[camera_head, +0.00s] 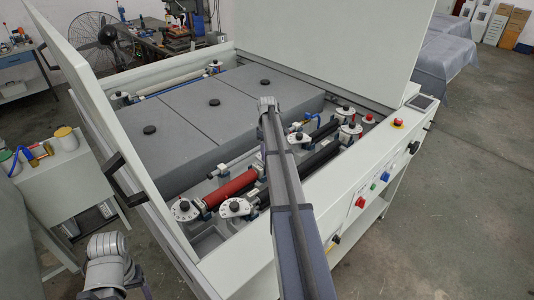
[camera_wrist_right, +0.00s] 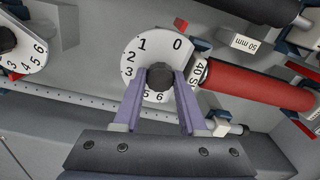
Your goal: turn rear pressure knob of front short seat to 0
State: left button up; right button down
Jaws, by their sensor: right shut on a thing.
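In the right wrist view my right gripper (camera_wrist_right: 160,82) is shut on a black knob (camera_wrist_right: 160,72) at the middle of a white dial (camera_wrist_right: 135,57). The dial carries the numbers 0, 1, 2, 3, 5 and 6; its lower part is partly covered by the fingers. The 0 is at the upper right, close to a small red marker (camera_wrist_right: 181,23) at the rim. In the head view my right arm crosses the machine and hides this gripper. My left gripper does not show.
A red roller (camera_wrist_right: 250,87) lies right of the dial, a black roller above it. Another numbered dial (camera_wrist_right: 25,57) is at the left. In the head view, more dials (camera_head: 185,208) stand in the open machine, near grey seat blocks (camera_head: 170,125) and an upright lid (camera_head: 340,45).

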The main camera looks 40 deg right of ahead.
jog(key=shift+n, duration=0.7)
jog(key=shift+c, duration=2.3)
grip_release()
notch_tip(320, 180, up, 8)
jog(key=p, duration=0.8)
jog(key=shift+f, duration=0.1)
jog(key=shift+s+f, duration=0.1)
